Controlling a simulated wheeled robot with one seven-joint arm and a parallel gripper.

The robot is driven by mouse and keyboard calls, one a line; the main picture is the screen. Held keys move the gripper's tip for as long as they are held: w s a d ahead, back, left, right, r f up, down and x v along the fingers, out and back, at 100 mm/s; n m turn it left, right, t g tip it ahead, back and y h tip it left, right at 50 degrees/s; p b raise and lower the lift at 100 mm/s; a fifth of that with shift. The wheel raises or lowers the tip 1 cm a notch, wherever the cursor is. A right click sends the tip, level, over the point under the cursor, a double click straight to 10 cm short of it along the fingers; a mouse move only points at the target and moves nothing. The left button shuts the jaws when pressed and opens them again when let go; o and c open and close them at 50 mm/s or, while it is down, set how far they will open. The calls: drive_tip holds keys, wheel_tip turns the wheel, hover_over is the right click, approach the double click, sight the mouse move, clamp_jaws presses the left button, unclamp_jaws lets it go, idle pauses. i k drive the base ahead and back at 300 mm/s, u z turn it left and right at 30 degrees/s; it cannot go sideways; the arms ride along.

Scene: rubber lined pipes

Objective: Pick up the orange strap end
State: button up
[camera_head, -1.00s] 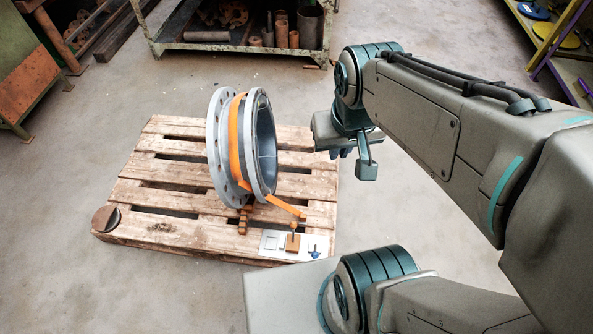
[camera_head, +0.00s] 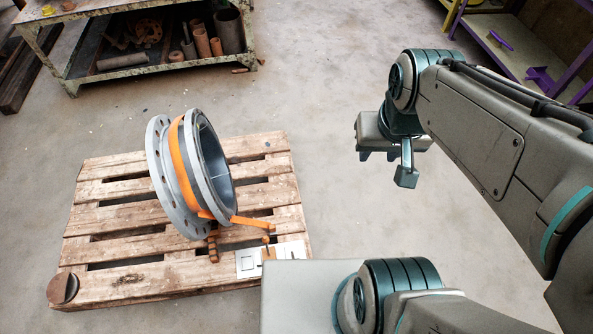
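The orange strap (camera_head: 181,165) wraps around the grey flanged pipe piece (camera_head: 218,170), which stands on its rim on a wooden pallet (camera_head: 110,225). The orange strap end (camera_head: 252,223) sticks out to the right from the pipe's lower front, over the pallet's right part. My gripper (camera_head: 385,156) hangs in the air to the right of the pallet, well apart from the strap end. Its fingers point down and look small and dark; nothing shows between them, but their spacing is unclear.
A white plate (camera_head: 288,250) with small parts lies at the pallet's front right. A dark round disc (camera_head: 63,288) sits at its front left corner. A metal shelf (camera_head: 150,66) with pipes stands behind. A purple-framed shelf (camera_head: 500,45) is at back right. The floor between is clear.

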sight(272, 229)
drive_tip(key=z, duration=0.35)
drive_tip(key=k, duration=0.4)
drive_tip(key=u, duration=1.05)
drive_tip(key=i, duration=0.5)
